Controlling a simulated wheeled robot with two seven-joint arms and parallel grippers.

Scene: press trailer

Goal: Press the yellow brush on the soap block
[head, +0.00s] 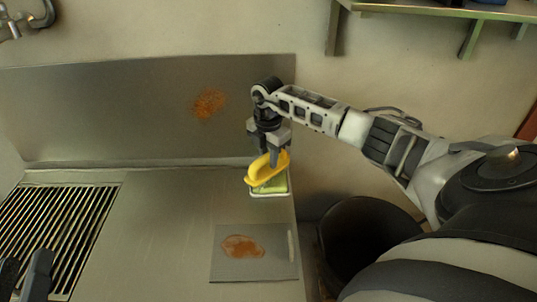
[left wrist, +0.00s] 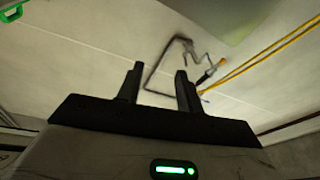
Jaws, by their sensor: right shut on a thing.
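My right gripper (head: 271,152) is shut on the yellow brush (head: 263,172) at the right end of the metal counter. The brush is directly over the green soap block (head: 275,187), which sits in a pale, rimmed dish (head: 270,195). The brush hides much of the soap, and I cannot tell whether its bristles touch the block. My left gripper (head: 24,268) is at the lower left corner, away from the brush. Its fingers stand apart and empty in the left wrist view (left wrist: 157,85).
A metal plate (head: 220,270) with an orange-brown stain (head: 243,246) lies in front of the soap. Another stain (head: 208,103) marks the backsplash. A slotted drain grate (head: 55,230) is at left, and a dark bin (head: 365,235) stands right of the counter. The counter's middle is clear.

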